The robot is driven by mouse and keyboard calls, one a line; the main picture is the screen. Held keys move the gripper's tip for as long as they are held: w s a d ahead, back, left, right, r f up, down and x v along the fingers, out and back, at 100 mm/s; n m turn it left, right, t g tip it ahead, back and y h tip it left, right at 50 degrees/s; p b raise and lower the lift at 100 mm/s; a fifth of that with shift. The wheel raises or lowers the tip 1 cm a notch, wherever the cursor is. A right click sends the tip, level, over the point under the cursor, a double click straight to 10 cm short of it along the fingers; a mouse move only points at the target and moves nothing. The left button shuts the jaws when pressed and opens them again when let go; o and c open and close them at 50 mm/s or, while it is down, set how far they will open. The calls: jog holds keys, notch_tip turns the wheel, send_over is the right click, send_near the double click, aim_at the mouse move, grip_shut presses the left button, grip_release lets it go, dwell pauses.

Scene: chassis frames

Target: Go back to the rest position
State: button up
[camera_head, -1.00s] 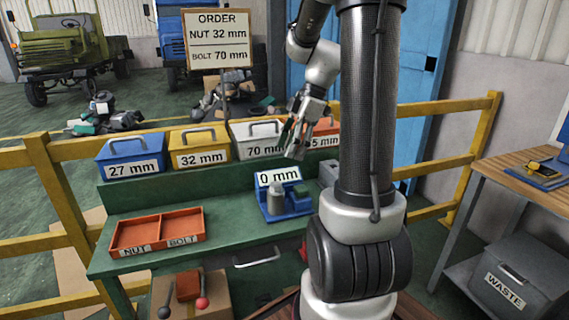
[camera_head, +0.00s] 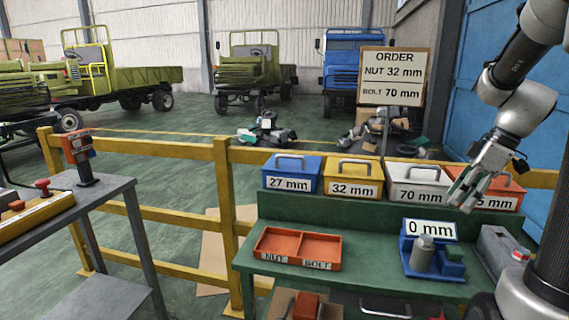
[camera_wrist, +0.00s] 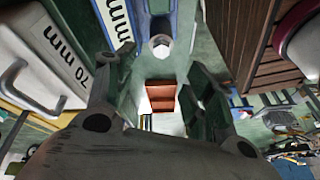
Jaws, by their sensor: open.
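My gripper (camera_head: 466,192) is at the right of the head view, in the air in front of the white 70 mm box (camera_head: 415,180) and the orange box (camera_head: 487,191). Its fingers also show in the wrist view (camera_wrist: 160,92), spread apart with nothing between them. The red sorting tray (camera_head: 297,248), with empty NUT and BOLT compartments, lies on the green bench. The blue measuring device (camera_head: 431,258) reads 0 mm and stands on the bench below my gripper. The order board (camera_head: 392,76) reads nut 32 mm, bolt 70 mm.
The blue 27 mm box (camera_head: 290,174) and yellow 32 mm box (camera_head: 352,179) stand on the bench's raised shelf. A grey vise-like device (camera_head: 500,250) is at the bench's right. A grey table (camera_head: 75,205) stands at the left. A yellow railing (camera_head: 160,148) runs behind.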

jog(key=s+a+r+m+t+h, duration=0.1)
jog(key=s+a+r+m+h, duration=0.1)
jog(key=s+a+m, duration=0.2)
jog(key=s+a+r+m+t+h, duration=0.2)
jog(key=s+a+m, duration=0.3)
jog(key=s, duration=0.6)
jog(key=shift+r+m, duration=0.4)
jog(key=shift+m, duration=0.5)
dwell(0.4)
